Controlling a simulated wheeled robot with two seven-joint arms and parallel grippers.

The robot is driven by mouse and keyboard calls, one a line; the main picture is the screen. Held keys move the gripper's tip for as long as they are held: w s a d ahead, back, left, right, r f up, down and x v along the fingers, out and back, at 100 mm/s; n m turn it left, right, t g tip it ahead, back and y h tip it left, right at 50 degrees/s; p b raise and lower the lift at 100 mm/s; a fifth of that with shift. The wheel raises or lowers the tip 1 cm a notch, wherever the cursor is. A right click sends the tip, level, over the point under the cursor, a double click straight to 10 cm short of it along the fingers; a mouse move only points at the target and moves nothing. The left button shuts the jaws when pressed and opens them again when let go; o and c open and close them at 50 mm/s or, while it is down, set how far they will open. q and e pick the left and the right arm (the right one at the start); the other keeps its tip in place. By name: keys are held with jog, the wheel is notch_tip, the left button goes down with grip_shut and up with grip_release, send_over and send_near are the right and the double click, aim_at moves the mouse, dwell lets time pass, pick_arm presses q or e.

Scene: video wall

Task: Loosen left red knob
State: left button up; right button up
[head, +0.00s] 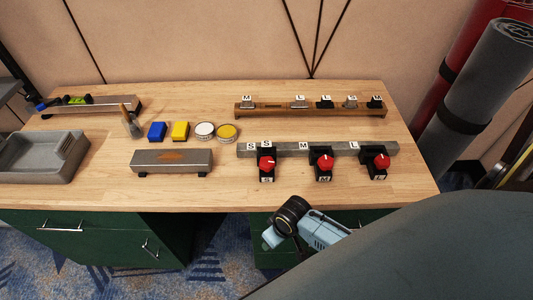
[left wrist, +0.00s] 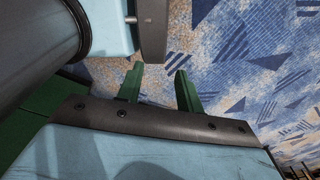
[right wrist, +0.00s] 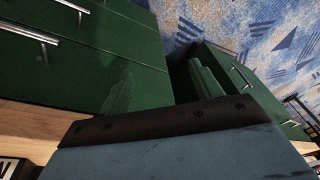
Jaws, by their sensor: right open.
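The left red knob (head: 266,163) sits on a black clamp block marked S, on the left part of a grey bar (head: 340,149) on the table. A middle red knob (head: 324,162) on a block marked M and a right red knob (head: 382,161) on a block marked L stand beside it. My left gripper (left wrist: 160,86) is open and empty over the carpet; it is not visible in the head view. My right gripper (right wrist: 165,88) is open and empty beside green drawer fronts. Its arm shows below the table's front edge in the head view, apart from the knobs.
The wooden table (head: 80,195) also bears a brown rail (head: 280,109) with several lettered blocks, a grey block (head: 172,160), blue (head: 157,131) and yellow (head: 181,131) pieces, two round tins and a grey tray (head: 40,156). Green drawers (head: 70,235) stand underneath.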

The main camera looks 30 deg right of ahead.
jog(key=w+r, duration=0.3)
jog(key=r, duration=0.5)
notch_tip(320, 180, up, 18)
jog(key=r+m+g+p, duration=0.1)
jog(key=g+p, duration=0.1)
send_over(267, 161)
jog(key=shift+h, duration=0.4)
notch_tip(267, 161, down, 14)
jog(key=shift+r+b, duration=0.2)
jog(key=shift+b, duration=0.35)
pick_arm(q)
jog(key=shift+w+r, duration=0.55)
jog(key=shift+r, duration=0.15)
pick_arm(e)
jog(key=shift+s, duration=0.1)
jog(key=c, duration=1)
jog(key=shift+o, duration=0.2)
